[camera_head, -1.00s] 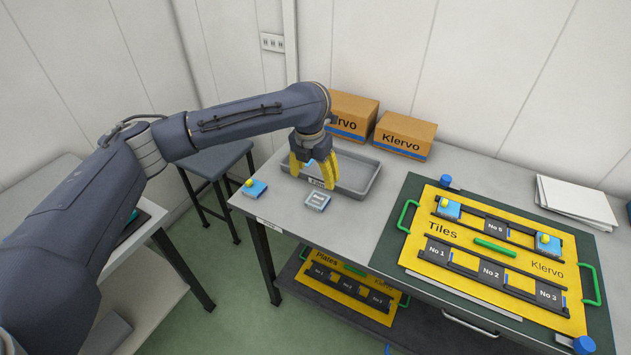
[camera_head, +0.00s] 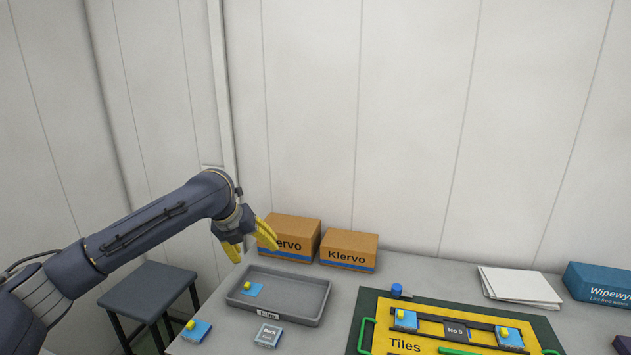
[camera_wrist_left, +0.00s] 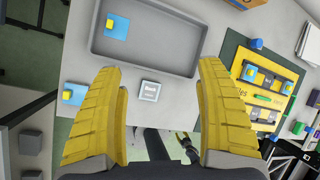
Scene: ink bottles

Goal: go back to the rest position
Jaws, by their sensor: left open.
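My left gripper (camera_head: 254,254) is open and empty, raised above the left back part of the table, in front of a cardboard box. In the left wrist view its two yellow fingers (camera_wrist_left: 161,110) are wide apart with nothing between them. A blue tile with a yellow knob (camera_head: 249,289) lies in the left part of the grey tray (camera_head: 316,300), clear of the gripper; it also shows in the left wrist view (camera_wrist_left: 117,26). A small dark shape with yellow ends, perhaps my right gripper (camera_wrist_left: 185,137), shows low in the left wrist view; its state is unclear.
Another knobbed blue tile (camera_head: 196,330) and a grey-topped tile (camera_head: 268,335) lie before the tray. Two Klervo boxes (camera_head: 348,251) stand behind it. The yellow Tiles board (camera_head: 400,341) is at right, with paper (camera_head: 519,286) and a blue Wipewy box (camera_head: 600,284) behind.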

